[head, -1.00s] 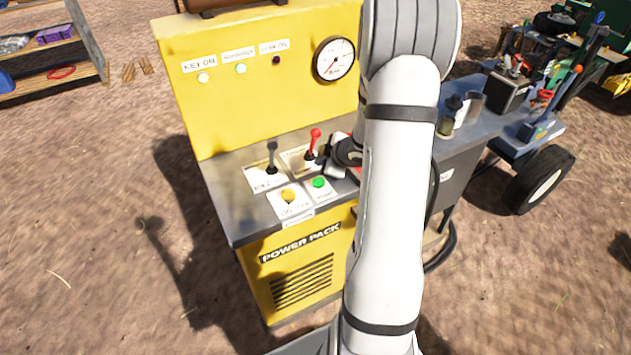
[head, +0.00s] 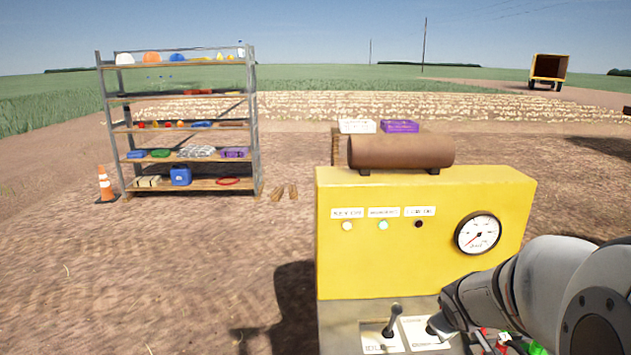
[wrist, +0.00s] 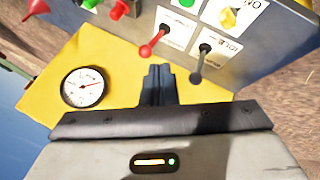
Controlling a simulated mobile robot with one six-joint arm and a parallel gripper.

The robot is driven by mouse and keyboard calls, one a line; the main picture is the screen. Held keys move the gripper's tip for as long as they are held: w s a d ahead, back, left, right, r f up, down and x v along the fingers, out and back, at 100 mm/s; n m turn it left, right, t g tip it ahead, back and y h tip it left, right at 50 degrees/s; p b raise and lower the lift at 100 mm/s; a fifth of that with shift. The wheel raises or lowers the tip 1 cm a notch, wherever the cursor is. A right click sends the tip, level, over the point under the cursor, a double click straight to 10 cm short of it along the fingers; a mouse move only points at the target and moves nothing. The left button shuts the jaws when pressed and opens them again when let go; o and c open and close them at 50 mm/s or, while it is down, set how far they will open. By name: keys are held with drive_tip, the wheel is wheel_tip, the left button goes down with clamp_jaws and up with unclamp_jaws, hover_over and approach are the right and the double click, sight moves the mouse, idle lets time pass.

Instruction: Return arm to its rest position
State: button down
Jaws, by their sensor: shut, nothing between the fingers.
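My gripper (wrist: 158,84) is shut with nothing held, its dark fingers together above the yellow power pack (head: 415,250). In the wrist view the panel shows upside down, with a red-knobbed lever (wrist: 147,50) and a dark-knobbed lever (wrist: 197,78) just beyond the fingertips, apart from them as far as I can tell. In the head view my arm enters from the lower right and covers part of the console. The dark-knobbed lever (head: 390,322) stands left of it. The red-knobbed lever is not clearly visible in the head view.
A round gauge (head: 478,233) and several lamps are on the power pack's front face. A brown cylinder (head: 400,151) lies on top. Green (wrist: 187,2) and yellow (wrist: 228,18) buttons are beside the levers. A shelf (head: 188,187) and a traffic cone (head: 105,182) stand far left over open dirt.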

drive_tip(key=s+a+r+m+g+y, duration=0.1)
drive_tip(key=s+a+r+m, duration=0.1)
drive_tip(key=s+a, duration=0.4)
drive_tip(key=s+a+r+m+g+y, duration=0.2)
drive_tip(key=s+a, duration=0.5)
drive_tip(key=s, duration=0.5)
drive_tip(key=shift+a+r+g, duration=0.15)
drive_tip(key=shift+a+g, duration=0.15)
drive_tip(key=shift+s, duration=0.1)
